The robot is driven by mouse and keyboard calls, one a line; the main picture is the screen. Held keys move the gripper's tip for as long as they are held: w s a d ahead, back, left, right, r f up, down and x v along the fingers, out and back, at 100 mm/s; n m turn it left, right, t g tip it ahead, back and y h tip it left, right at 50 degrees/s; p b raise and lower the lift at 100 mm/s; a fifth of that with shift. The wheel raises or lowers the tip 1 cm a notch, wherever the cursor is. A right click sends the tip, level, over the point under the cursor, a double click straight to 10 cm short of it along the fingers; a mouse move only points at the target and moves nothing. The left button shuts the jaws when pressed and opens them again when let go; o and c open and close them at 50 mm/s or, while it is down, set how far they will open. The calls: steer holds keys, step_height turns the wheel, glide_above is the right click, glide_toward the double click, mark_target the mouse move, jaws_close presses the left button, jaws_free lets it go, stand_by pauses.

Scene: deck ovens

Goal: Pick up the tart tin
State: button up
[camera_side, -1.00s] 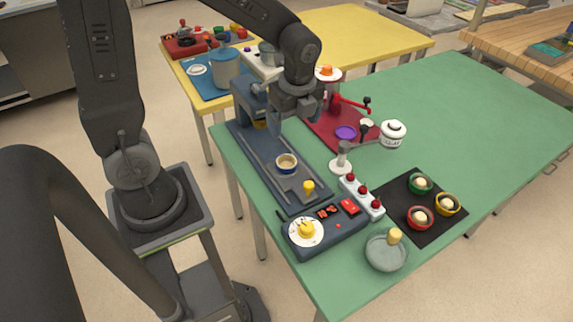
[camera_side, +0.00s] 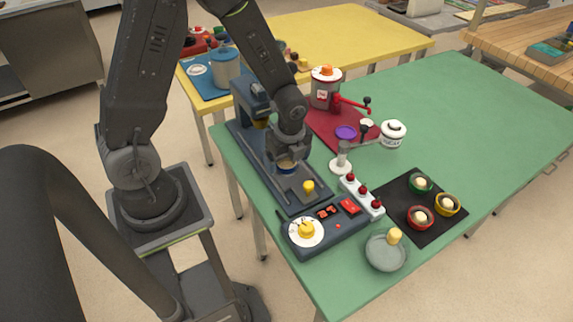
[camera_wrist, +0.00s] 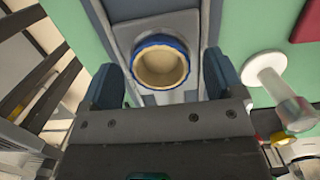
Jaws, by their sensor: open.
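The tart tin (camera_side: 286,168) is a small round cup with a blue rim and a cream-coloured lining. It sits on the dark bed of the press-like machine, and my gripper hides part of it in the side view. In the wrist view the tart tin (camera_wrist: 161,67) lies between and slightly beyond the two fingers. My gripper (camera_side: 287,159) is open and points down just over the tin. In the wrist view my gripper (camera_wrist: 164,80) has one finger to each side, with gaps to the tin. I cannot tell exactly how high the fingertips are.
A yellow knob (camera_side: 308,186) stands in front of the tin on the machine bed (camera_side: 290,198). A white stand (camera_side: 341,163) and a white bar with red knobs (camera_side: 362,197) are close on the right. Red, yellow and green cups sit on a black mat (camera_side: 395,198).

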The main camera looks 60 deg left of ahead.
steer(key=shift+f, duration=0.3)
steer(key=shift+c, duration=0.3)
steer(key=shift+r, duration=0.1)
steer(key=c, duration=1)
